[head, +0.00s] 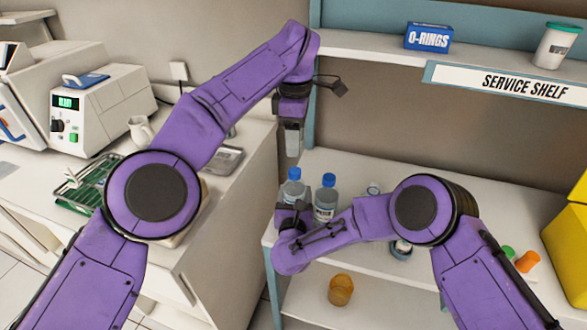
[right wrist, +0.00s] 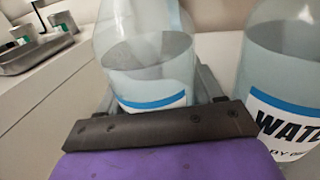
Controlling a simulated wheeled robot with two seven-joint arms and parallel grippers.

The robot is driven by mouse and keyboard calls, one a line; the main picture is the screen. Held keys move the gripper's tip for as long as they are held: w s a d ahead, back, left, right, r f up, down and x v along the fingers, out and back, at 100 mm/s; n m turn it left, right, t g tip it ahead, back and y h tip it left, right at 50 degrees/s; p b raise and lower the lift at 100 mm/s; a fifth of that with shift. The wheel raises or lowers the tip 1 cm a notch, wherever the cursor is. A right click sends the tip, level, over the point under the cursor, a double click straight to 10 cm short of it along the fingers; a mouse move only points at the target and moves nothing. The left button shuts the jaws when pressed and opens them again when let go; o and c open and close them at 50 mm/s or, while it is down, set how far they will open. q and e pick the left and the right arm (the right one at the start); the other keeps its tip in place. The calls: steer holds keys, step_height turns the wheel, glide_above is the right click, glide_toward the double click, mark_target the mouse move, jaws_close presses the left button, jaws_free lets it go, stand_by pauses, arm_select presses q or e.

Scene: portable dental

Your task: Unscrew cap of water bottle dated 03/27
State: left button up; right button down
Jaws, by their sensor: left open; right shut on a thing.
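Two clear water bottles with blue caps stand on the white shelf unit's upper surface. My right gripper (head: 291,208) is shut around the left bottle (head: 292,188), which also fills the middle of the right wrist view (right wrist: 148,70). Its blue cap (head: 294,173) is on. The other bottle (head: 326,203) stands just to the right, capped, with a "WATER" label; it also shows in the right wrist view (right wrist: 285,75). No date is readable on either bottle. My left gripper (head: 292,143) points down above the left bottle's cap, open and apart from it.
A "SERVICE SHELF" board (head: 505,84) runs above, with an O-rings box (head: 428,37) and a lidded jar (head: 556,46). An amber jar (head: 341,290) stands on the lower shelf. A metal tray (head: 225,160) lies on the left counter. A yellow bin (head: 570,250) is at right.

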mark_target(296, 170)
arm_select(q)
steer(key=m, duration=1)
steer(key=shift+f+m, duration=0.15)
steer(key=shift+m, duration=0.25)
step_height(296, 170, down, 8)
steer(key=shift+r, duration=0.15)
jaws_close()
steer(key=n, duration=0.5)
steer(key=shift+n, duration=0.4)
steer(key=n, duration=0.3)
steer(key=shift+a, duration=0.1)
steer(key=n, duration=0.6)
steer(key=shift+s, duration=0.1)
steer(key=n, duration=0.3)
arm_select(e)
steer(key=shift+s, duration=0.1)
arm_select(q)
steer(key=n, duration=0.6)
steer(key=shift+r, duration=0.1)
steer(key=n, duration=1.2)
steer(key=shift+n, duration=0.4)
steer(key=n, duration=1.7)
steer(key=shift+d+r, duration=0.1)
steer(key=shift+d, duration=0.1)
